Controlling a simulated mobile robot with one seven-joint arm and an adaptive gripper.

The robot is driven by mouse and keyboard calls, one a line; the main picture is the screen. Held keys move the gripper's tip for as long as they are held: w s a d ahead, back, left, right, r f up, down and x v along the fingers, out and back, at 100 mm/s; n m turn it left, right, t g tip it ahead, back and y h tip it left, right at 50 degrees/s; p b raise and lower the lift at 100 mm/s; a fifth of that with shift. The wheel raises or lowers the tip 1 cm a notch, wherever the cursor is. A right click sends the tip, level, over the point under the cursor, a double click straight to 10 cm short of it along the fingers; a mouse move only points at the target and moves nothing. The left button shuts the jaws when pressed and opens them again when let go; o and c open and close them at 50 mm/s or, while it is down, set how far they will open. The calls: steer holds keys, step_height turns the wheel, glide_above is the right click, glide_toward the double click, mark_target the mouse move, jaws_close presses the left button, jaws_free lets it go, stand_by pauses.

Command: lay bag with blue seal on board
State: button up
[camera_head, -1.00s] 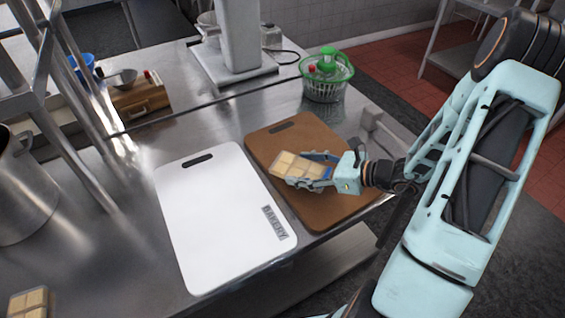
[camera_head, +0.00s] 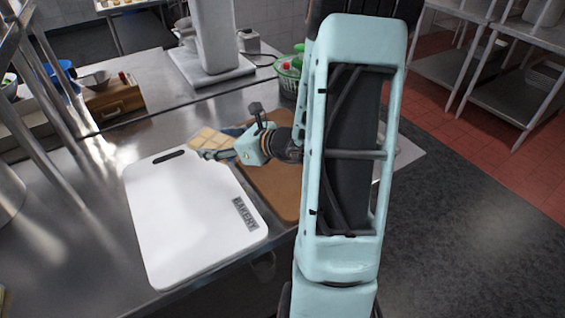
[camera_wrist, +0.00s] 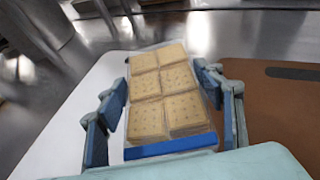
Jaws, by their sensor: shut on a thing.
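The bag with the blue seal (camera_wrist: 170,148) is a clear pack of square crackers. My gripper (camera_wrist: 163,98) is shut on it, with a finger along each side and the blue seal nearest the wrist. In the head view the bag (camera_head: 208,137) is at the far end of the boards, near the gap between them. The white board (camera_head: 190,215), marked BAKERY, lies on the steel table. The brown board (camera_head: 270,180) lies to its right, partly hidden by my arm. In the wrist view, white board shows left of the bag and brown board right. The bag's height above them is unclear.
Metal rack posts (camera_head: 68,105) stand at the left. A wooden box (camera_head: 112,98), a grey-white stand (camera_head: 215,60) and a green-rimmed basket (camera_head: 288,75) are farther back. The white board's surface is clear.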

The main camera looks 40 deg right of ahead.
steer(key=s+d+r+m+t+h+b, duration=0.1)
steer(key=d+r+m+h+b, duration=0.4)
steer(key=d+r+h, duration=0.1)
steer(key=w+d+f, duration=0.1)
steer(key=d+f, duration=0.1)
steer(key=d, duration=0.2)
steer(key=w+d+f+b, duration=0.1)
steer(key=w+d+f, duration=0.1)
steer(key=d+f, duration=0.1)
steer(key=w+d+f, duration=0.1)
steer(key=d+f, duration=0.2)
steer(key=d, duration=0.2)
steer(key=shift+w+f, duration=0.2)
steer(key=shift+w, duration=0.1)
steer(key=shift+w+d+f+b, duration=0.1)
steer(key=shift+d+f+b, duration=0.25)
steer(key=shift+f, duration=0.1)
steer(key=shift+w+f+b, duration=0.1)
steer(key=shift+f+b, duration=0.95)
steer(key=shift+f, duration=0.5)
steer(key=shift+f, duration=0.2)
steer(key=o, duration=1.2)
